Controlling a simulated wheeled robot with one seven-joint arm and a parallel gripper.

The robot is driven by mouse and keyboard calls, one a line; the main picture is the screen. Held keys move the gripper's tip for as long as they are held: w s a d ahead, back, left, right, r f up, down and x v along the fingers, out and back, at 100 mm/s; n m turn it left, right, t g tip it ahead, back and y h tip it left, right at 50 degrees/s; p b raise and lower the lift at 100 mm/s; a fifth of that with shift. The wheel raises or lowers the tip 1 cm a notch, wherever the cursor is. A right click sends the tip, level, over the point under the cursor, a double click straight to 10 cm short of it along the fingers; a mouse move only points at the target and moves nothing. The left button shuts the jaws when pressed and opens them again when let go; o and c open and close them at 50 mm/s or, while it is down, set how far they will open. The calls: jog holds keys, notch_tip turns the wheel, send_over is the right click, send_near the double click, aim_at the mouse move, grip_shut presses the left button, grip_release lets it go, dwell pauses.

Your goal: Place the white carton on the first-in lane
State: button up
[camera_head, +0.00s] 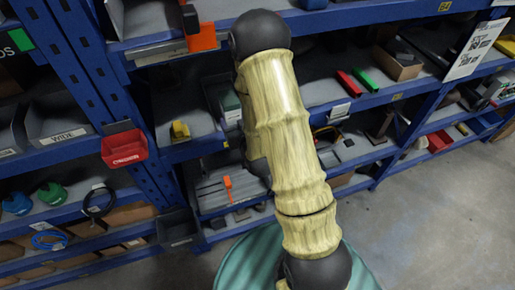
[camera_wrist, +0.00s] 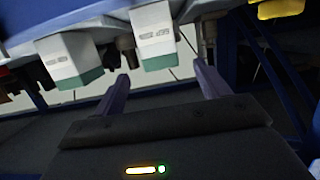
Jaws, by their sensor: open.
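In the wrist view, which looks upside down, two white cartons with teal ends stand side by side on a grey shelf. One carton (camera_wrist: 152,30) lies in line with the gap between my fingers, and the other carton (camera_wrist: 66,55) is to its left. My gripper (camera_wrist: 162,72) is open and empty, its two purple fingers pointing toward the cartons. A teal-topped item (camera_head: 231,103) shows beside my arm in the head view. My gripper is hidden behind my arm there. I cannot tell which lane is the first-in lane.
Blue racking with grey shelves surrounds the arm. A yellow item (camera_head: 180,130) sits left of my arm; a yellow item also shows in the wrist view (camera_wrist: 280,8). A red bin (camera_head: 124,148) hangs from the left upright. Red and green blocks lie on the right shelf. Floor is clear at lower right.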

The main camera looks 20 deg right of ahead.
jog(key=s+r+g, duration=0.3)
jog(key=s+g, duration=0.3)
jog(key=s, duration=0.3)
jog(key=s+r+g, duration=0.4)
jog(key=s+g, duration=0.2)
jog(key=s, duration=0.3)
jog(key=shift+s+g, duration=0.3)
jog(key=shift+s, duration=0.05)
